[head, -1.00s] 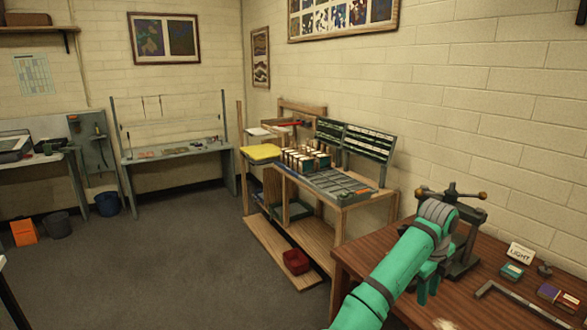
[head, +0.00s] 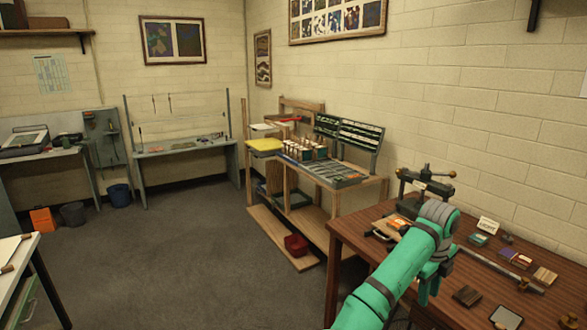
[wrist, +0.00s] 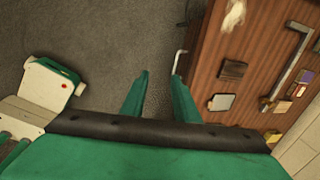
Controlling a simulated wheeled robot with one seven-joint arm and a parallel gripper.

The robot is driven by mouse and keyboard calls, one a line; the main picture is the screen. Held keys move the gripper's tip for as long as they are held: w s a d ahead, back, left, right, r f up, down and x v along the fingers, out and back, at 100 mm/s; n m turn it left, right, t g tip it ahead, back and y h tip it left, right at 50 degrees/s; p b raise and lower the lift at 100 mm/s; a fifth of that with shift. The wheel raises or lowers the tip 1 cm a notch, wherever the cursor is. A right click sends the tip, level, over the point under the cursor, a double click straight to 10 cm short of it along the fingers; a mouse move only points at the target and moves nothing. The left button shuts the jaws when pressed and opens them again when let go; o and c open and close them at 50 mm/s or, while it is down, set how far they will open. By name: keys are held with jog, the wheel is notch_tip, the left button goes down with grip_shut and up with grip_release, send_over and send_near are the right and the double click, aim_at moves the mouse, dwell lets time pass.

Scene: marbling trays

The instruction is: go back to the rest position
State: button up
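My teal arm reaches out over the front edge of the brown wooden table (head: 345,222) at the right in the head view. My gripper (head: 430,284) hangs downward there, partly hidden behind my arm. In the wrist view my gripper (wrist: 160,82) has its two green fingers apart with nothing between them. Below them lie the grey floor (wrist: 110,45) and, just to the right, the table's edge.
The table bears a dark press (head: 424,182), a white label card (head: 488,225), a long metal bar (head: 490,263) and small blocks. A wooden shelf bench (head: 335,215) with a red bin (head: 296,245) stands beyond. Open floor (head: 170,260) lies to the left.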

jog(key=s+d+f+n+h, duration=0.2)
jog(key=s+f, duration=0.1)
jog(key=f, duration=0.4)
jog(key=s+d+f+n+t+h, duration=0.1)
jog(key=s+d+f+n+h, duration=0.1)
jog(key=f, duration=0.5)
jog(key=s+d+f+n+h, duration=0.2)
jog(key=s+f, duration=0.1)
jog(key=f, duration=0.4)
jog(key=s+a+f+n+t+h, duration=0.1)
jog(key=s+a+f+n+t, duration=0.4)
jog(key=s+a+f+n, duration=0.35)
jog(key=s+a+f+n+t+y, duration=0.1)
jog(key=s+a+n+t+y, duration=0.45)
jog(key=s+a+n, duration=1.05)
jog(key=s+a+r+t+y, duration=0.3)
jog(key=s+a+r, duration=1)
jog(key=s+a, duration=0.5)
jog(key=shift+a+r+m, duration=0.2)
jog(key=shift+r+m, duration=0.15)
jog(key=shift+r, duration=0.05)
